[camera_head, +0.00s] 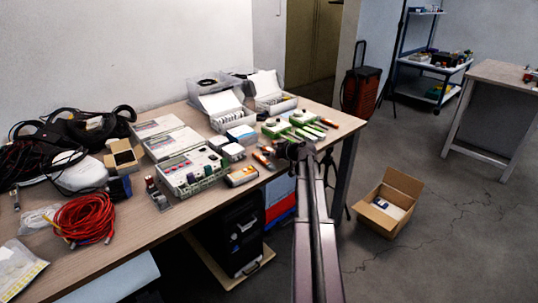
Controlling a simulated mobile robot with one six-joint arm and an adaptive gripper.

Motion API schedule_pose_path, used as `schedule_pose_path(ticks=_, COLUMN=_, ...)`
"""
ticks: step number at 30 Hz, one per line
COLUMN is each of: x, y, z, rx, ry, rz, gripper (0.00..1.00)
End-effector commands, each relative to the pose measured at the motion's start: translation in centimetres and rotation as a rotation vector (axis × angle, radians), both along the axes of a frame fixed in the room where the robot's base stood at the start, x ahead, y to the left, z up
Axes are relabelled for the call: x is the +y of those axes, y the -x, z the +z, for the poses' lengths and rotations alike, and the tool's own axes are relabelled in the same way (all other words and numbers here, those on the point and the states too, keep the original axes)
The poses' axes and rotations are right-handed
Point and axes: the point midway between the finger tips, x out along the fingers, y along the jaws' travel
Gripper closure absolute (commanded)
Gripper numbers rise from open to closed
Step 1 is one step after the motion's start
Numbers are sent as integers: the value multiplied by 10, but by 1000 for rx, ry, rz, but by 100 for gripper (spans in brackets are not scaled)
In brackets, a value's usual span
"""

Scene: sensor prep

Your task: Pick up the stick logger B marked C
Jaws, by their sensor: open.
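Several small stick-shaped devices lie near the right end of the wooden table (118,245). An orange and dark stick (263,160) lies just left of my gripper (291,150), and green-and-white sticks (314,132) lie behind it. A grey device with orange ends (242,176) lies near the front edge. The markings are too small to read, so I cannot tell which is stick logger B marked C. My gripper is open at the table's front right edge, small and dark in view, with nothing visibly held. My arm hides part of the edge and floor.
Open white boxes (229,118) stand at the back of the table. An instrument case (189,172), a red cable coil (84,218) and black cables (40,155) crowd the middle and left. A cardboard box (379,222) sits on otherwise mostly clear floor to the right.

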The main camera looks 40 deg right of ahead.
Motion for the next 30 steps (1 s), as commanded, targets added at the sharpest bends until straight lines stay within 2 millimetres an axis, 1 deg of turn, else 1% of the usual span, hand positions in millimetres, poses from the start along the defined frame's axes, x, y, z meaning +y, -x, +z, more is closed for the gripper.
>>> schedule_pose_path(ticks=1, x=0, y=0, z=0, rx=0, ry=0, rz=0, gripper=35)
schedule_pose_path(ticks=2, x=0, y=0, z=0, rx=0, ry=0, rz=0, gripper=44)
schedule_pose_path(ticks=3, x=0, y=0, z=0, rx=0, ry=0, rz=0, gripper=55)
schedule_pose_path(ticks=5, x=0, y=0, z=0, rx=0, ry=0, rz=0, gripper=73)
schedule_pose_path(ticks=6, x=0, y=0, z=0, rx=0, ry=0, rz=0, gripper=85)
schedule_pose_path(ticks=7, x=0, y=0, z=0, rx=0, ry=0, rz=0, gripper=94)
schedule_pose_path(ticks=8, x=0, y=0, z=0, rx=0, ry=0, rz=0, gripper=100)
schedule_pose_path(ticks=20, x=-1, y=1, z=1, rx=0, ry=0, rz=-1, gripper=100)
schedule_pose_path(ticks=26, x=-1, y=7, z=8, rx=0, ry=0, rz=-1, gripper=100)
schedule_pose_path(ticks=30, x=-2, y=15, z=17, rx=0, ry=0, rz=-1, gripper=100)
